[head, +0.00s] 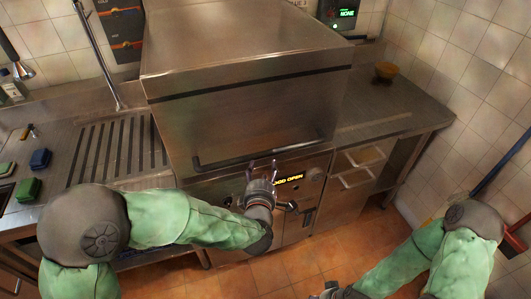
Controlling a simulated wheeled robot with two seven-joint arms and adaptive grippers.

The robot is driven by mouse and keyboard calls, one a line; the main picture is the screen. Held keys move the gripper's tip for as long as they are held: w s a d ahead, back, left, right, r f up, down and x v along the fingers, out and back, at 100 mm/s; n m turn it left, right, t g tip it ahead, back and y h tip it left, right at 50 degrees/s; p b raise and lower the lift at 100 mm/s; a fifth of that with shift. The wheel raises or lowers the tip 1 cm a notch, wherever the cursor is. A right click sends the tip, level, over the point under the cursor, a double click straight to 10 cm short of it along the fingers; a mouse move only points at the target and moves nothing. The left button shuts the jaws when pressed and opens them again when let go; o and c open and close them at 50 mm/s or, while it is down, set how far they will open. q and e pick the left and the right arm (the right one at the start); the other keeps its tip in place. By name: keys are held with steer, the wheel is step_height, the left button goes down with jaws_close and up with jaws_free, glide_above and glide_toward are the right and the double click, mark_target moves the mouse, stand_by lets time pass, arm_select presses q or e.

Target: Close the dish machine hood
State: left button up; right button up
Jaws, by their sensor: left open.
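The dish machine hood (245,110) is a large stainless steel box in the middle of the head view. A dark bar handle (225,163) runs along its lower front edge. My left gripper (262,168) is open, fingers pointing up, at the right half of the handle. Whether it touches the bar I cannot tell. Behind the gripper, the machine's front panel display (290,180) shows lit yellow text, partly hidden, ending in "OOD OPEN". My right gripper (332,290) is low at the bottom edge, only partly visible, well away from the hood.
A ribbed steel drainboard (115,150) lies left of the machine, with green and blue sponges (40,159) farther left. A steel counter (395,105) on the right bears a brown bowl (386,71). The tiled floor (305,262) in front is clear between my arms.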

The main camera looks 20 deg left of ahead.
mark_target(265, 154)
arm_select(q)
steer(key=b+x, duration=0.2)
steer(key=x, duration=0.8)
steer(key=shift+f, duration=0.1)
jaws_close()
